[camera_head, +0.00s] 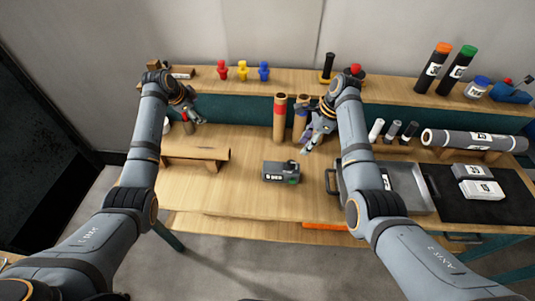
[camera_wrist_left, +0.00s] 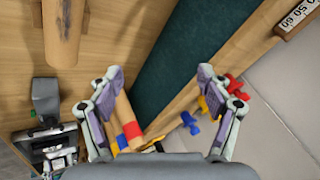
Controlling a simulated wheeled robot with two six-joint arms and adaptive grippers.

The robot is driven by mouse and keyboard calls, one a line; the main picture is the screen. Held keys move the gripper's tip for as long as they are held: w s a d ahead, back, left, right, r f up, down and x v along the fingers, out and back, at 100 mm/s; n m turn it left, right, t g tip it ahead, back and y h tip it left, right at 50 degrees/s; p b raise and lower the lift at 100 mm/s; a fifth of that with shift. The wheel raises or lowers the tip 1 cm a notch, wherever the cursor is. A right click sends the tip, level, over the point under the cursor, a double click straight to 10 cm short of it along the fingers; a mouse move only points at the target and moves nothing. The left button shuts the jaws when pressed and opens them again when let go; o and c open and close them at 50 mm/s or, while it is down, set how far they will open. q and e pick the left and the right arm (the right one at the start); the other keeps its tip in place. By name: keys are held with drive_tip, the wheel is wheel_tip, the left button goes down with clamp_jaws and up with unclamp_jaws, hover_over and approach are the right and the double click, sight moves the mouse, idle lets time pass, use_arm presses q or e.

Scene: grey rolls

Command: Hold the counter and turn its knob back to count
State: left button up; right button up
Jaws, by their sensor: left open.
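The counter (camera_head: 281,172) is a small dark grey box with a white number label on its front. It stands on the bench in the middle, with a dark knob-like part at its right end. A grey block that looks like the counter (camera_wrist_left: 45,96) also shows at the left of the left wrist view. My left gripper (camera_head: 195,118) is over the left of the bench, well apart from the counter. In the left wrist view it is open and empty (camera_wrist_left: 160,75). My right gripper (camera_head: 310,143) hangs just behind and right of the counter; its finger gap is unclear.
A wooden half-pipe cradle (camera_head: 197,154) stands left. Brown tubes (camera_head: 280,118) stand behind the counter. A grey tray (camera_head: 405,185) and a black mat (camera_head: 450,205) with white boxes lie right. Red, yellow and blue pegs (camera_head: 242,70) stand on the rear shelf.

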use_arm(q)
drive_tip(key=d+r+m+h, duration=0.1)
drive_tip(key=d+r+m, duration=0.1)
drive_tip(key=d, duration=0.5)
drive_tip(key=m+g+h, duration=0.2)
drive_tip(key=m+g, duration=0.2)
drive_tip(key=g, duration=0.3)
approach(278, 167)
drive_tip(key=shift+x, duration=1.2)
drive_tip(key=x, duration=0.9)
drive_tip(key=shift+w+d, duration=0.15)
drive_tip(key=shift+d+f, duration=0.2)
drive_tip(key=shift+f, duration=0.45)
drive_tip(key=shift+c, duration=0.2)
